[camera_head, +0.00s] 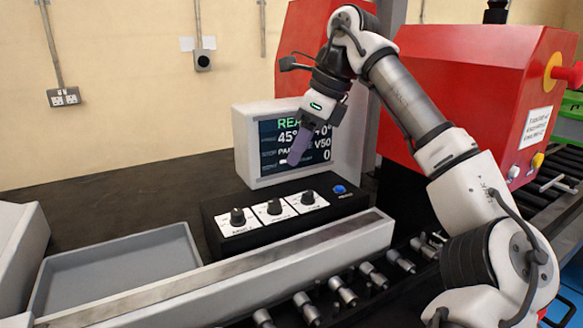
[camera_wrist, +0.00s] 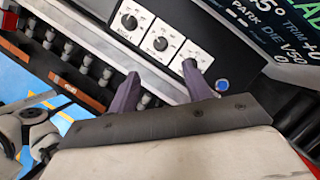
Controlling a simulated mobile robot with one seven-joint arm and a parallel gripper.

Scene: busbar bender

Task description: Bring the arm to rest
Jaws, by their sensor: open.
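My gripper (camera_head: 298,152) is raised in front of the display screen (camera_head: 268,142) in the head view, its purple fingers pointing down and covering part of the screen. In the wrist view my gripper (camera_wrist: 160,69) shows two purple fingers apart with nothing between them. My arm is bent, rising from the lower right. The control box with three black knobs (camera_head: 274,208) and a blue button (camera_head: 339,189) lies below the gripper. The knob panel also shows beyond the fingers in the wrist view (camera_wrist: 176,66). The screen text is partly hidden; "PARK" is readable in the wrist view.
A grey tray (camera_head: 118,270) lies on the dark bench at the left. A pale rail (camera_head: 240,268) and a row of metal rollers (camera_head: 342,291) run along the front. A red machine (camera_head: 470,85) stands behind my arm at the right. The bench's back left is clear.

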